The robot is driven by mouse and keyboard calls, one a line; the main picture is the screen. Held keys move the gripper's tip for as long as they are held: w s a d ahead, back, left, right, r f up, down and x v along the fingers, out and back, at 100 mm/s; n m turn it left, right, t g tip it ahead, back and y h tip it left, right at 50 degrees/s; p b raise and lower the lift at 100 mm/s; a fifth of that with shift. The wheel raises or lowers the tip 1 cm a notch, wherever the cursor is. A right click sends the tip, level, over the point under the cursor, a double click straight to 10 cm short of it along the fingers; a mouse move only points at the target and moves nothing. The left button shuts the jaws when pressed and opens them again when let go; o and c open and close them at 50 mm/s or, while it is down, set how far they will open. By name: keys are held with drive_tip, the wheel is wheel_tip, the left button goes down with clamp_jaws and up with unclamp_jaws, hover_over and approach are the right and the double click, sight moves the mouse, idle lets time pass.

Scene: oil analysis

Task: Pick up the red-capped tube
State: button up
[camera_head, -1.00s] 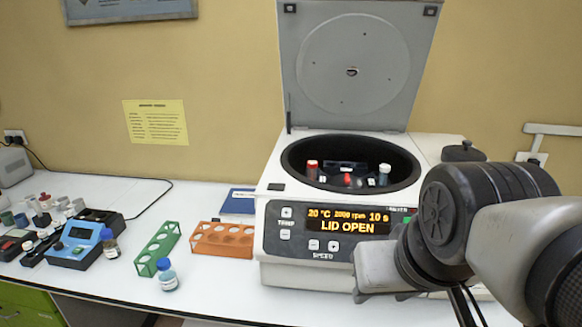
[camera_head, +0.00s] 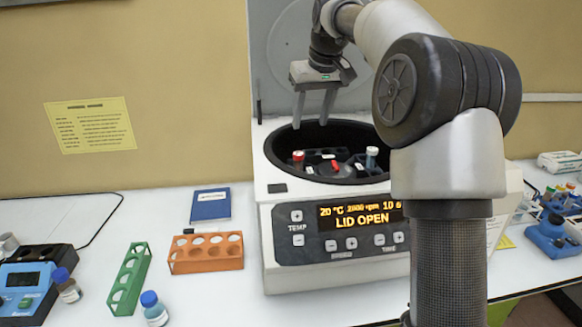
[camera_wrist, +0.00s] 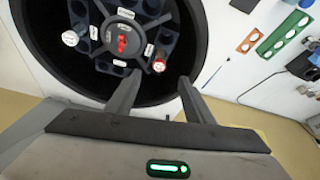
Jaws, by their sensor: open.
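The red-capped tube (camera_head: 298,157) stands in the left side of the rotor inside the open centrifuge (camera_head: 283,255). In the wrist view the red-capped tube (camera_wrist: 159,66) shows between and just beyond the two fingertips. My gripper (camera_head: 312,122) is open and empty, pointing down over the centrifuge bowl, above the tube. In the wrist view my gripper (camera_wrist: 159,77) has its fingers spread apart, one on each side of the red cap. The lower part of the tube is hidden in the rotor.
A white-capped tube (camera_head: 372,152) sits across the rotor. A red knob (camera_wrist: 121,43) is at the rotor's centre. The raised lid (camera_head: 272,85) stands behind my gripper. An orange rack (camera_head: 206,253), a green rack (camera_head: 129,279) and a blue-capped bottle (camera_head: 153,308) lie left of the centrifuge.

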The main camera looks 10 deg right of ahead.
sight(299, 155)
drive_tip(key=x, duration=1.2)
drive_tip(key=shift+w, duration=0.2)
drive_tip(key=f, duration=0.1)
drive_tip(key=w+f, duration=0.1)
drive_tip(key=w+f+p, duration=0.1)
drive_tip(key=shift+w+a+f, duration=0.25)
drive_tip(key=shift+a, duration=0.1)
drive_tip(key=shift+w+f, duration=0.2)
drive_tip(key=shift+f, duration=0.25)
drive_tip(key=c, duration=1.1)
wheel_tip(299, 155, up, 10)
drive_tip(key=shift+p, duration=0.5)
